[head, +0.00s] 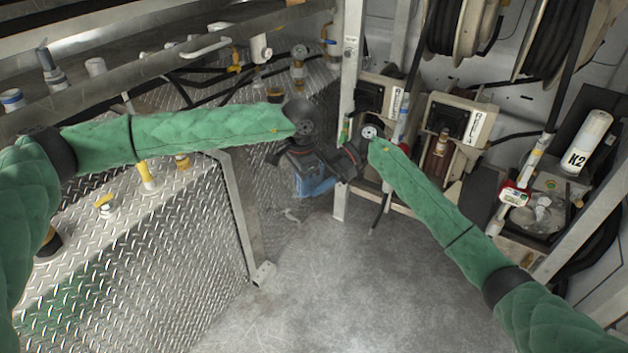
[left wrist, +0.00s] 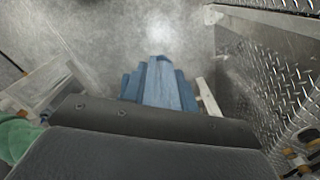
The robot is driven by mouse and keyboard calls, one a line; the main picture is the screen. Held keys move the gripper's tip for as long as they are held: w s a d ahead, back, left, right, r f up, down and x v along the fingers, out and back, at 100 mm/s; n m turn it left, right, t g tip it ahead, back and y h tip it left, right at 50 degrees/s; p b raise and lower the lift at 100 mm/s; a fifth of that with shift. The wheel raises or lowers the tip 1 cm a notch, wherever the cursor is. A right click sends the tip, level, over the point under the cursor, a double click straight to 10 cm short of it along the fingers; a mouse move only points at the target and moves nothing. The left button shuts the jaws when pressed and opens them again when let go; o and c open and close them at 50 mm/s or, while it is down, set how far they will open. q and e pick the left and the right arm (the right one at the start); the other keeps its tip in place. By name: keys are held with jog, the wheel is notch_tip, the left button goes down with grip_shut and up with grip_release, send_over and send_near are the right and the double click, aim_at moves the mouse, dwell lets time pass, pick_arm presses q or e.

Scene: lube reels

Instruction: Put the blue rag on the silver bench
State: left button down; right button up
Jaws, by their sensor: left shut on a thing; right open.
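The blue rag (head: 316,183) hangs bunched below my left gripper (head: 306,168), which is shut on it. In the left wrist view the rag (left wrist: 160,86) sticks out in folds beyond the dark gripper body, over the grey floor. The silver diamond-plate bench (head: 150,245) is on the left in the head view, under my left arm; the rag is to the right of it and apart from it. My right gripper (head: 345,162) is close beside the left one and empty; its fingers are small and partly hidden, but it is open.
A metal post (head: 348,95) stands just behind the grippers. Hose reels (head: 462,28) and reel boxes (head: 457,120) fill the right side. Fittings and yellow-capped valves (head: 147,178) stand along the bench. The grey floor (head: 335,290) is clear.

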pick_arm(q)
jog(key=shift+r, duration=0.15)
jog(key=s+a+r+n, duration=0.4)
jog(key=s+r, duration=0.1)
jog(key=r, duration=0.3)
jog(key=s+a+r+n, duration=0.4)
jog(key=r, duration=0.3)
jog(key=w+d+r+n, duration=0.1)
jog(key=w+d+n, duration=0.3)
jog(key=w+d, duration=0.6)
jog(key=shift+w+n, duration=0.3)
jog(key=shift+w, duration=0.8)
pick_arm(e)
jog(key=v, duration=1.2)
jog(key=shift+n, duration=0.3)
